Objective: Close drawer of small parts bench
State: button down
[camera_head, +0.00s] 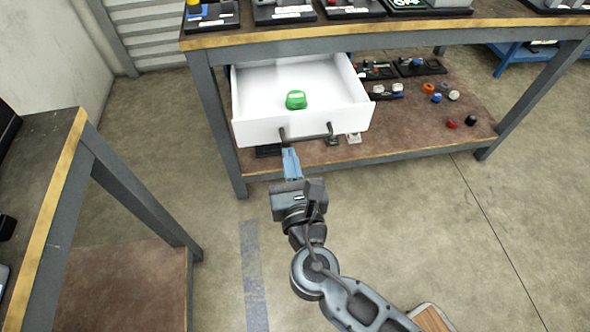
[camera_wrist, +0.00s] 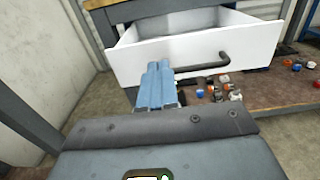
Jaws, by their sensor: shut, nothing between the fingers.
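The white drawer (camera_head: 275,128) of the small parts bench (camera_head: 213,120) is pulled out toward me. A green round part (camera_head: 296,100) lies inside it. The drawer front carries a dark handle (camera_head: 308,134); it also shows in the wrist view (camera_wrist: 200,66). My gripper (camera_head: 290,155) is shut and empty, its blue fingers together. In the head view the fingertips are at the lower edge of the drawer front, by the left end of the handle. In the wrist view the fingertips (camera_wrist: 158,68) overlap the drawer front (camera_wrist: 255,52). I cannot tell whether they touch it.
The bench's lower shelf (camera_head: 420,135) holds black trays and several small coloured parts. Another bench (camera_head: 60,190) stands at the left, with a leg and a lower shelf facing the aisle.

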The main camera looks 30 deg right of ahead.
aim_at(281, 116)
jog(key=x, duration=0.9)
jog(key=b+x, duration=0.1)
jog(key=x, duration=1.4)
jog(key=shift+f, duration=0.15)
jog(key=shift+s, duration=0.15)
